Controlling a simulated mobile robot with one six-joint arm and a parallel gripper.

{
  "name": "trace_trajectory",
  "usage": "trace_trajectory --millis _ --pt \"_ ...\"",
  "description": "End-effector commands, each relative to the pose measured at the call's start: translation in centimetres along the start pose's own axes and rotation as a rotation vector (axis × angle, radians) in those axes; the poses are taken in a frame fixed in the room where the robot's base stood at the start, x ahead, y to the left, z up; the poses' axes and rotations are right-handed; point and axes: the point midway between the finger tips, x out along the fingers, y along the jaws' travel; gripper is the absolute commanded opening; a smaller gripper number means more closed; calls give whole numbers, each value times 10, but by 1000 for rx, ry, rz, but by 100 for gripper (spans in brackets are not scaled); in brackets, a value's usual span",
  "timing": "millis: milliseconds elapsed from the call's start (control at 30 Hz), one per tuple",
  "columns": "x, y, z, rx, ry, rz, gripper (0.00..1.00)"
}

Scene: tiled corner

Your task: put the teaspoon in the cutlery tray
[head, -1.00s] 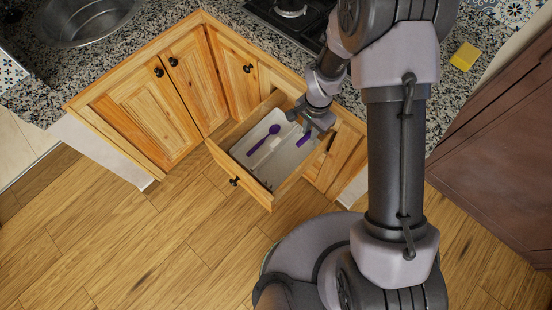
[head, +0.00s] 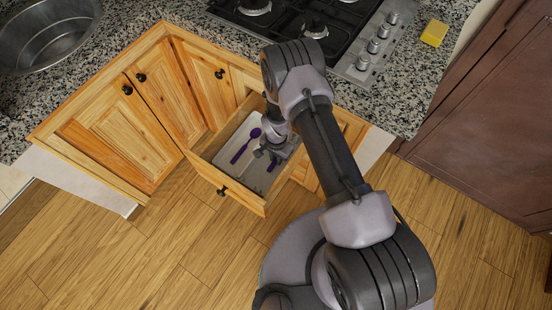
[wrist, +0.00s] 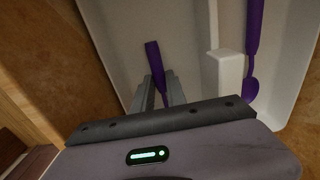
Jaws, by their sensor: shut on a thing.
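My gripper (head: 277,150) is down at the cutlery tray (head: 225,156), which lies in the open drawer. In the wrist view my gripper (wrist: 161,92) is shut on the purple handle of a utensil, taken as the teaspoon (wrist: 154,62). Its other end is hidden behind the gripper. The handle also shows in the head view (head: 272,164). It is over or in the right compartment, as the head view shows it; I cannot tell whether it touches the tray floor. Another purple spoon (head: 243,147) lies in the left compartment and shows in the wrist view (wrist: 252,55).
A tray divider (wrist: 227,80) stands between the held utensil and the other spoon. The wooden drawer (head: 235,192) walls surround the tray closely. The granite counter (head: 170,75) with a gas hob (head: 310,35), a sink (head: 45,35) and a yellow sponge (head: 434,33) lies behind.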

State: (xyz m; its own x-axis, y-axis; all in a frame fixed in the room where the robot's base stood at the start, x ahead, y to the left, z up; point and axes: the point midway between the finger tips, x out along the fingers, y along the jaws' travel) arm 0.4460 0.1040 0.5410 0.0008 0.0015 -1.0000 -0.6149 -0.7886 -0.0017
Motion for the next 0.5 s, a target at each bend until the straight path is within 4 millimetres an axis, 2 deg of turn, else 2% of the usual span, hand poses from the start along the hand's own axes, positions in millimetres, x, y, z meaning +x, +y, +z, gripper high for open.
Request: trace_trajectory --millis 200,233,300,333,500 --pt "4 0 0 0 0 0 0" --pt "3 0 0 0 0 1 21" --pt "2 0 0 0 0 1 35" --pt "2 0 0 0 0 1 39" --pt "2 0 0 0 0 1 39"
